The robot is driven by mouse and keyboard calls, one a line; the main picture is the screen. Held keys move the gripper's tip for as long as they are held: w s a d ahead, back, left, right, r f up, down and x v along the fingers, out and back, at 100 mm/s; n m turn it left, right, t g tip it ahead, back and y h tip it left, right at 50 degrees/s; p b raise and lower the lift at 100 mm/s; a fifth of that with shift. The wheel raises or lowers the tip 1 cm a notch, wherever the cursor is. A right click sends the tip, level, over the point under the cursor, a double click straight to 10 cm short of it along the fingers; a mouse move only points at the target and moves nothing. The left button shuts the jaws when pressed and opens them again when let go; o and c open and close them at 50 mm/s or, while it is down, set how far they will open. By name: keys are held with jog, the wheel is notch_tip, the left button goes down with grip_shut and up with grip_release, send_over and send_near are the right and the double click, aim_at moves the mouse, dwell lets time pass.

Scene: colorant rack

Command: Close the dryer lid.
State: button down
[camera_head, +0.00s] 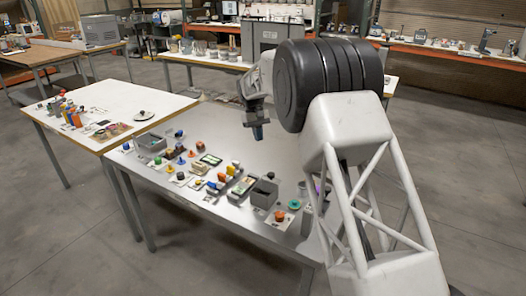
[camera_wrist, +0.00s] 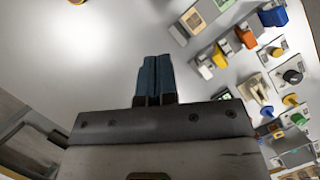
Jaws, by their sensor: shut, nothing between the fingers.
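My gripper (camera_head: 258,131) hangs over the grey metal table, pointing down, its blue fingers shut together and empty. In the wrist view the blue fingertips (camera_wrist: 155,62) are side by side, above a bare pale surface. I cannot tell for certain which thing is the dryer or its lid. A large grey box-shaped machine (camera_head: 252,42) stands behind my arm, partly hidden by it. A small dark grey open box (camera_head: 263,192) stands near the table's front edge, apart from my gripper.
The grey table (camera_head: 215,128) is bare around my gripper. Several small coloured knobs, switches and panels line its front left side, including an orange knob (camera_head: 279,215) and a grey bin (camera_head: 150,141). A white-topped table (camera_head: 165,101) with small items adjoins at left.

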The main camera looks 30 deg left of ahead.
send_near(268, 180)
jog(key=w+a+f, duration=0.3)
jog(key=f, duration=0.1)
jog(key=shift+s+d+f, duration=0.1)
jog(key=shift+s+d, duration=0.2)
jog(key=shift+d, duration=0.35)
jog(key=shift+s+d+f, duration=0.15)
jog(key=shift+s+d, duration=0.2)
jog(key=shift+d, duration=0.25)
jog(key=shift+s+d+f, duration=0.1)
jog(key=shift+s+d, duration=0.2)
jog(key=shift+d, duration=0.35)
jog(key=shift+s, duration=0.1)
